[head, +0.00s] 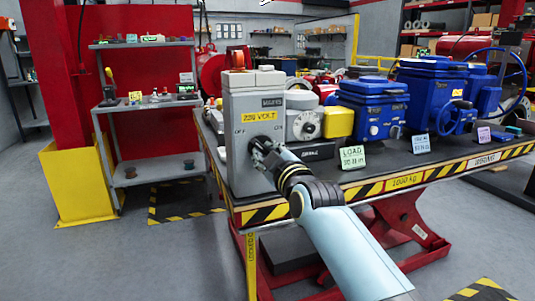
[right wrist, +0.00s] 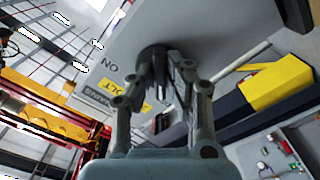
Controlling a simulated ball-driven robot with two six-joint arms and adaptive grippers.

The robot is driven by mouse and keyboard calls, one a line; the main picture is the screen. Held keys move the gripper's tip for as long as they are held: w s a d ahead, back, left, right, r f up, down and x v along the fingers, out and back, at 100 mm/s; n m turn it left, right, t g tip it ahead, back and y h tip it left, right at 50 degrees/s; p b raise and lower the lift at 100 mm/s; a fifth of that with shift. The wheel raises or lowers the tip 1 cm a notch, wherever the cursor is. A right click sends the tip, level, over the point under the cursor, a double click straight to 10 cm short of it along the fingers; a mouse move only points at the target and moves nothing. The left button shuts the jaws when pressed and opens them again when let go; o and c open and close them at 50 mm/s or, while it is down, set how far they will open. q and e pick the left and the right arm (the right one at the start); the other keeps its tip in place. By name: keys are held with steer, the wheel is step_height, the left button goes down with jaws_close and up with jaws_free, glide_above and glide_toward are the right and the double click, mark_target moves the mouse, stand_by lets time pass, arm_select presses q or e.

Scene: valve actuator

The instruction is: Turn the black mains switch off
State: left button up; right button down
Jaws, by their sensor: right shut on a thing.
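The grey mains switch box (head: 242,110) stands at the near left corner of the lift table, with a yellow "220 VOLT" label and OFF and ON markings on its front. My right gripper (head: 262,148) reaches it from the lower right and covers most of the black mains switch. In the right wrist view the black switch (right wrist: 152,56) sits between the fingers of my right gripper (right wrist: 165,72), which are shut on it. The ON marking shows beside the switch there. Which way the switch points is hard to tell. My left gripper is not in view.
The lift table (head: 405,182) has a yellow and black striped edge. Blue valve actuators (head: 372,105) and a yellow block (head: 338,122) stand right of the box. A grey shelf (head: 150,110) and a red column stand at the left. The floor in front is mostly clear.

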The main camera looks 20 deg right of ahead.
steer(key=c, duration=1.3)
jaws_free()
steer(key=shift+c, duration=0.2)
steer(key=s, duration=1.2)
steer(key=shift+d, duration=0.2)
steer(key=s+d+f+g, duration=0.1)
steer(key=s+f+g, duration=0.35)
steer(key=f, duration=0.85)
steer(key=s+d+f+m+g, duration=0.1)
steer(key=s+d+f+g, duration=0.1)
steer(key=s+f, duration=0.85)
steer(key=s+d+f+g, duration=0.1)
steer(key=s+f+g, duration=0.2)
steer(key=f, duration=1.3)
steer(key=s+d+f+m+g, duration=0.2)
steer(key=s+f, duration=0.3)
steer(key=s, duration=0.6)
steer(key=s+d+f+m+g+h, duration=0.1)
steer(key=s+f, duration=0.4)
steer(key=s, duration=0.6)
steer(key=s+d+f+m+g, duration=0.3)
steer(key=s+f+m+g, duration=0.1)
steer(key=s, duration=0.7)
step_height(320, 180, down, 2)
steer(key=shift+d+m+g, duration=0.35)
steer(key=shift+m, duration=0.35)
